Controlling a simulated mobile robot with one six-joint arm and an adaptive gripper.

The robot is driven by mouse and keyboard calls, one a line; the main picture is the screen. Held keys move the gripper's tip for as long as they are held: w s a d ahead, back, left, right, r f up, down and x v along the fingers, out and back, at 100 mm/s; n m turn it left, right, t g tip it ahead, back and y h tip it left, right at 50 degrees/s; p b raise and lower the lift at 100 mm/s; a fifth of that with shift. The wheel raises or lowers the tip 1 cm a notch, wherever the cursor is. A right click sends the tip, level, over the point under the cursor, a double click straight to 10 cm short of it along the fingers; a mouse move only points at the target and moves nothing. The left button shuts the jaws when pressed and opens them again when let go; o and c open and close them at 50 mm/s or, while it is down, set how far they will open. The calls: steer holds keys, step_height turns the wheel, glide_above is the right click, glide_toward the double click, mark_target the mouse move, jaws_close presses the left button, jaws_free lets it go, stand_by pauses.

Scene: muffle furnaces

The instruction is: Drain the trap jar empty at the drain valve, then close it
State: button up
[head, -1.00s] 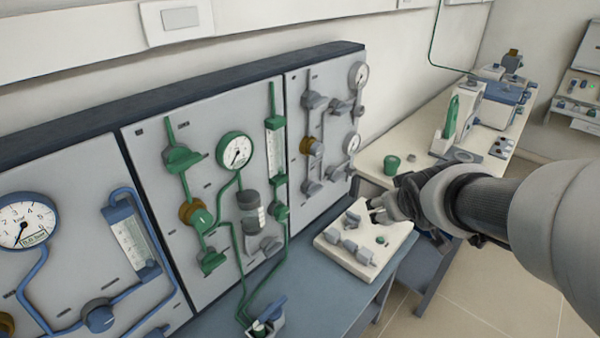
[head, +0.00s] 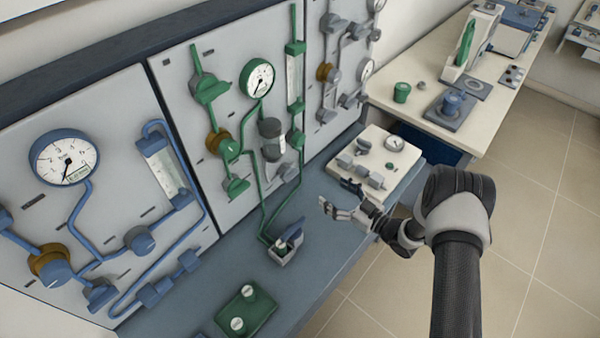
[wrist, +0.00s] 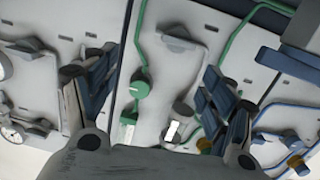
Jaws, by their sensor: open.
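The trap jar (head: 272,138) is a dark grey cylinder with a pale label, mounted upright on the middle panel among green pipes. I cannot make out its liquid level. Below it a grey fitting with a handle (head: 281,170) looks like the drain valve; its setting is unclear. My gripper (head: 335,195) is open and empty, in front of the panel, to the right of and below the jar, apart from both. In the wrist view its two fingers (wrist: 152,105) stand wide apart, with green pipes and the panel beyond, seen tilted.
A small grey box with a blue lever (head: 288,245) stands on the blue bench below the jar. A green tray with two white-topped items (head: 245,312) lies nearer. A white block with grey knobs (head: 375,160) is behind my gripper. Blue pipework and a gauge (head: 64,158) fill the left panel.

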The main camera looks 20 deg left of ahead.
mark_target(293, 176)
steer(key=shift+g+y, duration=0.3)
steer(key=shift+y, duration=0.3)
steer(key=b+x, duration=0.1)
steer(key=x, duration=0.4)
steer(key=s+f+b+x, duration=0.1)
steer(key=x, duration=0.5)
steer(key=s+a+b+x, duration=0.1)
steer(key=x, duration=0.4)
steer(key=shift+s+a+f, duration=0.2)
steer(key=shift+f, duration=0.05)
steer(key=shift+c, duration=0.2)
steer(key=c, duration=1)
steer(key=shift+c, duration=0.2)
